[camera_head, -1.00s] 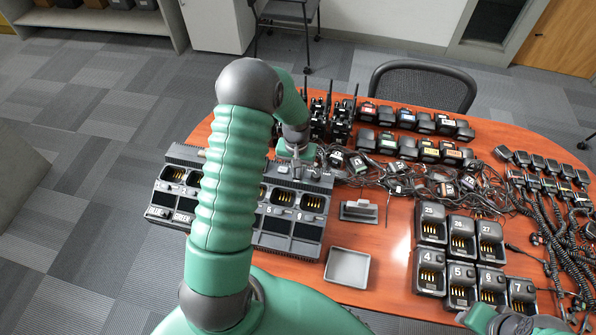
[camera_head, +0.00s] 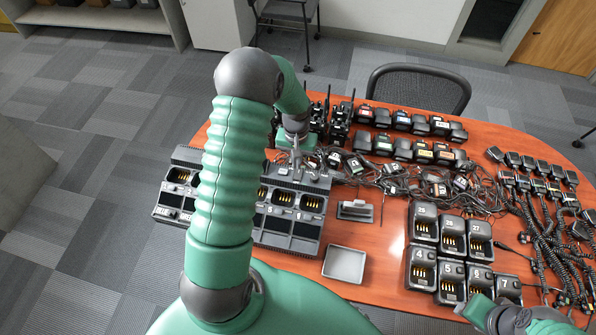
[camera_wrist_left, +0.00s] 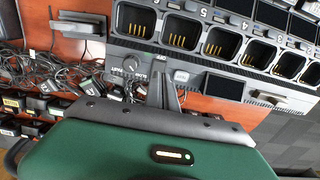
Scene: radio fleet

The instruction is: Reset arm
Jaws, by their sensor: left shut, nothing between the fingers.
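My left arm comes up from the bottom and bends over the table. My left gripper (camera_head: 296,158) is above the far edge of the multi-slot charger (camera_head: 292,222) and beside the tangle of cables. Its fingers are shut and hold nothing. In the left wrist view the shut fingertips (camera_wrist_left: 163,92) point at the charger's end panel (camera_wrist_left: 140,62), with empty slots beyond. Whether the fingers touch the charger cannot be told. Part of my right arm shows at the bottom right; its fingers are not visible.
On the orange table (camera_head: 385,262) stand upright radios (camera_head: 338,122), rows of battery packs (camera_head: 410,120), tangled cables (camera_head: 400,180), a small grey stand (camera_head: 355,211), an empty tray (camera_head: 344,264), single chargers (camera_head: 451,272) and coiled-cord microphones (camera_head: 535,180). A black chair (camera_head: 418,80) is behind.

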